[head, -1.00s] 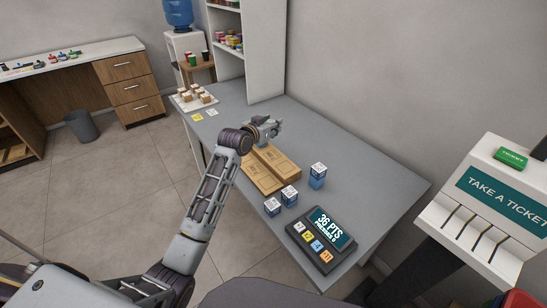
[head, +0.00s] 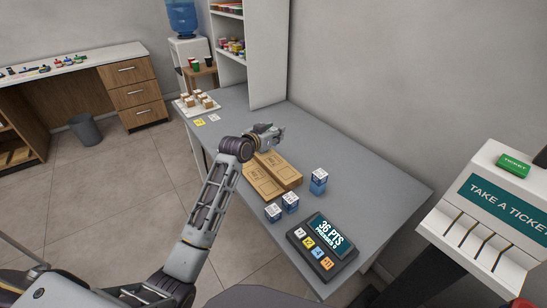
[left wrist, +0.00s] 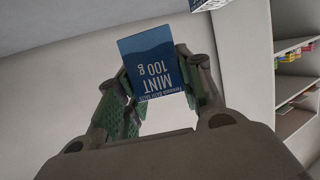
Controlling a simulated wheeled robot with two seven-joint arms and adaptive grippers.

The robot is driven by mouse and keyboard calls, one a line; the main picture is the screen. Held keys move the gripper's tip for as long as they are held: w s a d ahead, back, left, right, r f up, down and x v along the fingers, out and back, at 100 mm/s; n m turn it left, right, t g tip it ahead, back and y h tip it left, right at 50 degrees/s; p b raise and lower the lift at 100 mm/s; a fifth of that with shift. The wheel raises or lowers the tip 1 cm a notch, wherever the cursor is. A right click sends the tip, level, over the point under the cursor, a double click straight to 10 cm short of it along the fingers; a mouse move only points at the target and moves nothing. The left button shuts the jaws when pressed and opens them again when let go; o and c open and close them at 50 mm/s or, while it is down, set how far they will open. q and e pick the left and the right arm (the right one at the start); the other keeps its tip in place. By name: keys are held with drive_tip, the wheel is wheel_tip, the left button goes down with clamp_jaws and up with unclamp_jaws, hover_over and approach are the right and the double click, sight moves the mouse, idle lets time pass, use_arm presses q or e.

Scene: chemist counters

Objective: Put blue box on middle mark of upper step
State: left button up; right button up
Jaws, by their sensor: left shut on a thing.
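My left gripper (head: 274,134) is over the grey counter, just behind the far end of the brown two-part stepped block (head: 280,168). In the left wrist view it is shut on a blue box (left wrist: 152,60) with white print reading "MINT 100 g". The box is held between the green-padded fingers; in the head view the gripper hides it. Three other blue boxes with white tops stand on the counter: one right of the block (head: 319,182) and two in front of it (head: 290,203). I cannot make out the step marks clearly. My right gripper is not in view.
A score display with coloured buttons (head: 322,248) lies at the counter's near end. A white tray with small brown boxes (head: 185,110) and paper notes (head: 214,117) are at the far end. A ticket machine (head: 488,215) stands right. The counter's right side is clear.

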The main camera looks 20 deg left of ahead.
use_arm(q)
drive_tip(key=shift+f, duration=2.75)
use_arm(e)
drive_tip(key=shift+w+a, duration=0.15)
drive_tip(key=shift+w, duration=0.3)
use_arm(q)
drive_tip(key=shift+f, duration=0.25)
wheel_tip(320, 180, down, 3)
drive_tip(key=shift+r+b, duration=0.2)
drive_tip(key=shift+b, duration=0.1)
drive_tip(key=shift+f, duration=0.35)
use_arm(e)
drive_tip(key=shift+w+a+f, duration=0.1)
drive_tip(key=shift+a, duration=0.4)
use_arm(q)
drive_tip(key=shift+f, duration=0.15)
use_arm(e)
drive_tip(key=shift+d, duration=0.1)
